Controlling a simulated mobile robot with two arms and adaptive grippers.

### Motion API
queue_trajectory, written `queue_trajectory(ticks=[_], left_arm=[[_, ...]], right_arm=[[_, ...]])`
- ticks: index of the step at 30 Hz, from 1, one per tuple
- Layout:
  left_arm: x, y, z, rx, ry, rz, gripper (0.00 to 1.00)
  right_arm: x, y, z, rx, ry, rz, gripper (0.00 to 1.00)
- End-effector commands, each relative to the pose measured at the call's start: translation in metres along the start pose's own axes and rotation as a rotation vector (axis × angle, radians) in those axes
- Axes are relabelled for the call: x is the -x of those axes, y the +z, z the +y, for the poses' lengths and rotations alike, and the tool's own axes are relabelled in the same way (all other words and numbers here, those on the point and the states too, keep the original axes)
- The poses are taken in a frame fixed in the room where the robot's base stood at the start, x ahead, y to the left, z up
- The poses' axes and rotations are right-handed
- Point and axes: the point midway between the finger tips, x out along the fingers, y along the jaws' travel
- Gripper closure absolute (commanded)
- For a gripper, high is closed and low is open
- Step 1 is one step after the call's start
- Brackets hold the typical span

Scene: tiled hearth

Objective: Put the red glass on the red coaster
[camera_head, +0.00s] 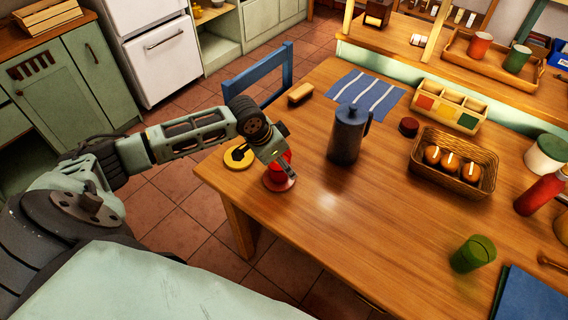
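The red glass (283,158) is at the left end of the wooden table, partly hidden by my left gripper (285,168). It is directly over the red coaster (270,184) and looks upright. Whether its base touches the coaster is hard to tell. My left gripper reaches down from above at the glass, with one finger showing along its near side. The other finger is hidden, so how tightly it closes on the glass does not show. My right gripper is not in view.
A yellow coaster (234,164) lies just left of the red one. A dark blue pot (345,136) stands to the right. A green glass (473,254), a basket (483,187) and a sectioned box (448,121) are farther right. The table's front middle is clear.

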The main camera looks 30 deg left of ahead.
Motion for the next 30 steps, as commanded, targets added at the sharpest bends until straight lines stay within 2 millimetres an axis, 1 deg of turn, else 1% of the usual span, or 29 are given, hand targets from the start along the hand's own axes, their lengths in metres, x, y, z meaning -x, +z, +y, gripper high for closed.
queue_trajectory(ticks=[9,12,15,20,30], left_arm=[[0.068,0.0,-0.001,-0.003,-0.003,0.0,0.34],[0.086,0.0,-0.001,-0.002,-0.003,0.0,0.34],[0.098,0.0,-0.001,-0.001,-0.002,0.0,0.34],[0.108,0.0,0.0,-0.001,0.0,0.0,0.34],[0.109,0.0,0.0,-0.001,0.0,0.0,0.34]], right_arm=[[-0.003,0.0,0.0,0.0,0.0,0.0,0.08],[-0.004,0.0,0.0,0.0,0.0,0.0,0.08],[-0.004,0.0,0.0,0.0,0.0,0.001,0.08],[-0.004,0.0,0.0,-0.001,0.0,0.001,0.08],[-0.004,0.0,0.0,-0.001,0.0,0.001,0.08]])
